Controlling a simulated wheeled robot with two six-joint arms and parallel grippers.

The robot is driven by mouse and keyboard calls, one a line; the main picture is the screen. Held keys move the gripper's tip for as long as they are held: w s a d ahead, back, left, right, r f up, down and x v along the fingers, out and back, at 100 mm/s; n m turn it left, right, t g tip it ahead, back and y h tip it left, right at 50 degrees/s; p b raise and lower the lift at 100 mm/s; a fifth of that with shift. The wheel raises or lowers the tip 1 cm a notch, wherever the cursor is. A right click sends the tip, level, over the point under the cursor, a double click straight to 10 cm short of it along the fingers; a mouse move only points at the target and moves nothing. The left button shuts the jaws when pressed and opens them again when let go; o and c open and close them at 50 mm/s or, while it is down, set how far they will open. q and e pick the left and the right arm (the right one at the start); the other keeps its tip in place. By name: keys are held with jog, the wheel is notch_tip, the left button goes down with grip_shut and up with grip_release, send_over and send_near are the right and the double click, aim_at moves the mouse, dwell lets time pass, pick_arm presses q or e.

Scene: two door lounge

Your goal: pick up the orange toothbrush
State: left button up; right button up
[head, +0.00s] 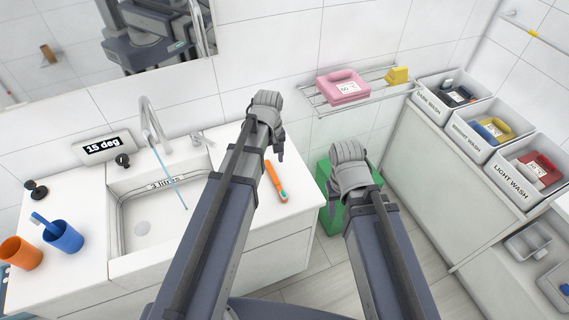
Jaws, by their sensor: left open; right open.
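The orange toothbrush (275,181) lies on the white counter (297,207) to the right of the sink, with its pale green end towards the front edge. My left gripper (279,155) is above the counter, behind the toothbrush's far end in the picture. It is open and holds nothing that I can see. My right gripper (348,158) is past the counter's right edge, in front of a green bin. It is open; its fingers are mostly hidden behind its own body.
A sink (150,222) with a running tap is left of my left arm. An orange cup (20,252) and a blue cup (63,236) with a blue toothbrush stand far left. A green bin (333,224) is beside the counter. Wash bins (453,94) line the right wall.

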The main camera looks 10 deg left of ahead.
aim_at(273, 174)
pick_arm(q)
jog(key=shift+w, duration=0.15)
jog(key=shift+f+b, duration=0.75)
jog(key=shift+b, duration=0.05)
notch_tip(273, 174, down, 6)
jog(key=b, duration=0.6)
jog(key=shift+w+d+f, duration=0.1)
jog(key=shift+d+f, duration=0.05)
jog(key=shift+f, duration=0.1)
jog(key=shift+r, duration=0.1)
jog(key=shift+c, duration=0.2)
grip_shut()
